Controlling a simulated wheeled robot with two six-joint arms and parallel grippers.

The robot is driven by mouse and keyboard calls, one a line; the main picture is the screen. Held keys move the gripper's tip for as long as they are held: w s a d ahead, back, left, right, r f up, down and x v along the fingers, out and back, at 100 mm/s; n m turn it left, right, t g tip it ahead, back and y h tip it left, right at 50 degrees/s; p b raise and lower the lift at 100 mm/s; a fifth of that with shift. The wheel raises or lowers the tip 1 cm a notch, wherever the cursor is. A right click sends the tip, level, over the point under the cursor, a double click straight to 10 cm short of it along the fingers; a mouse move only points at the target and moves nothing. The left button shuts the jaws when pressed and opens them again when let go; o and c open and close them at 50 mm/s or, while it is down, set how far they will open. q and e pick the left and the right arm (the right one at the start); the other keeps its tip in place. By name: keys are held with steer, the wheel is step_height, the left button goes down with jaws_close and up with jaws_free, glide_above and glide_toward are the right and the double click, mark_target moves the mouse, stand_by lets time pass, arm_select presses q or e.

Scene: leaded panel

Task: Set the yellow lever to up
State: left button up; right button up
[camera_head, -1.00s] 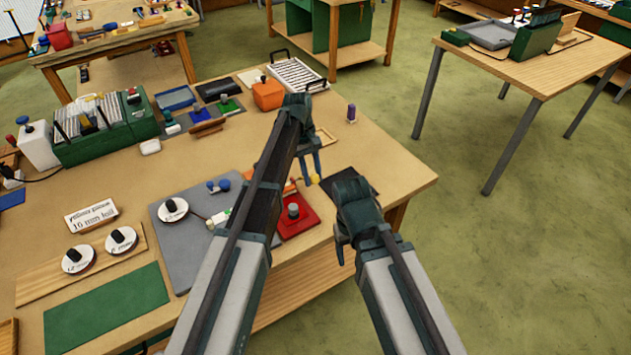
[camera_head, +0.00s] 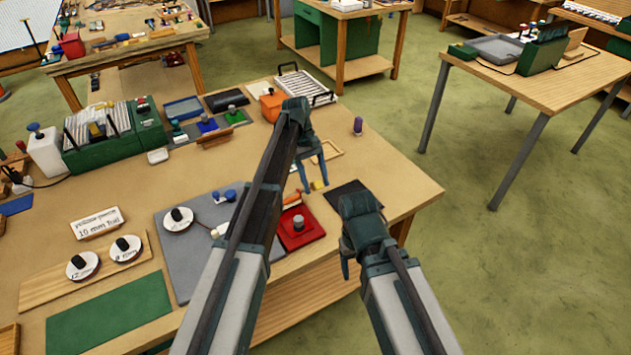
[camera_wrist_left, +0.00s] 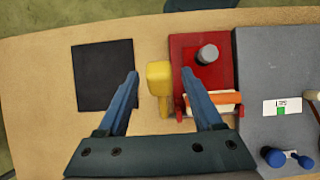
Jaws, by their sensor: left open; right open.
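The yellow lever (camera_wrist_left: 159,84) shows in the left wrist view as a yellow block on a stem, beside the left edge of a red base (camera_wrist_left: 190,55). In the head view a small yellow part of it (camera_head: 318,185) shows by my left gripper. My left gripper (camera_head: 315,183) is open, and in the left wrist view its fingers (camera_wrist_left: 162,78) appear on either side of the lever; I cannot tell if they touch it. The lever's up or down setting is not clear. My right gripper (camera_head: 345,268) is open near the table's front edge.
The red base bears a grey knob (camera_wrist_left: 207,54) and an orange bar (camera_wrist_left: 213,98). A black mat (camera_wrist_left: 104,75) lies left of the lever in the wrist view. A grey board (camera_wrist_left: 280,60) with blue knobs adjoins the red base. A purple cylinder (camera_head: 358,125) stands farther back.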

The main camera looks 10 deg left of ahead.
arm_select(q)
steer(key=p+v, duration=1.2)
steer(key=v, duration=0.1)
steer(key=shift+a+r, duration=0.2)
steer(key=shift+r, duration=0.1)
steer(key=shift+w, duration=0.15)
